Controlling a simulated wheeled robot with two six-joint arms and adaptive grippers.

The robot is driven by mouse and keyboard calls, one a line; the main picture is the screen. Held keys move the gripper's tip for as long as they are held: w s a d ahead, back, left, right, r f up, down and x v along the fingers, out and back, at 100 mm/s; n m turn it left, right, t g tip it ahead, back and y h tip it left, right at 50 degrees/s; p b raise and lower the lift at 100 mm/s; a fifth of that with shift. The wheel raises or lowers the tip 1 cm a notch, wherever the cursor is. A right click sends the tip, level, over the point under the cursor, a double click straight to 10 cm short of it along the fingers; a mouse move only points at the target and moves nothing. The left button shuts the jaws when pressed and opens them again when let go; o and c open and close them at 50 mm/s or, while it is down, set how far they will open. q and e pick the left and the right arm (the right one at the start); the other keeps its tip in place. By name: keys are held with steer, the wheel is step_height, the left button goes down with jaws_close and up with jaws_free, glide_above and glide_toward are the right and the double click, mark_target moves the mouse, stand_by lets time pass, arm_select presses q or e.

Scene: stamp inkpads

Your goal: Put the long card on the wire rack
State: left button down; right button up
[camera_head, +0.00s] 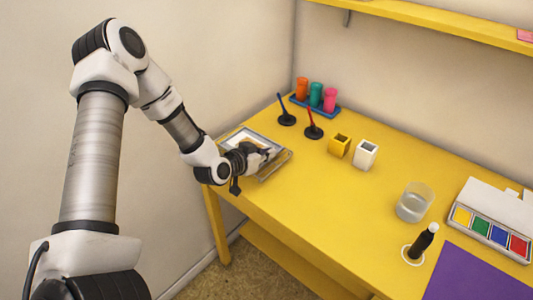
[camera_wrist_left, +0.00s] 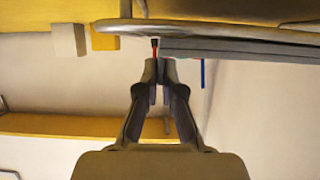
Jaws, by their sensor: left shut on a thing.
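The wire rack (camera_head: 284,163) is a grey metal frame at the far left corner of the yellow table. A pale flat piece, which looks like the long card (camera_head: 246,139), shows over the rack, partly hidden by my left gripper. My left gripper (camera_head: 266,153) is at the rack's right side, low over it. In the left wrist view its fingers (camera_wrist_left: 157,68) are closed together just at a grey edge (camera_wrist_left: 240,48). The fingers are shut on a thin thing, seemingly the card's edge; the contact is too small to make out. My right gripper is not in view.
Two pens in black stands (camera_head: 312,131), a rack of coloured cups (camera_head: 316,103) and yellow and white blocks (camera_head: 365,155) stand at the back. A glass (camera_head: 414,203), black bottle (camera_head: 423,241), paint set (camera_head: 492,233) and purple mat (camera_head: 480,273) are right. The table's middle is clear.

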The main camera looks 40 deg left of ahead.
arm_select(q)
steer(key=shift+f, duration=0.15)
steer(key=c, duration=1.3)
jaws_free()
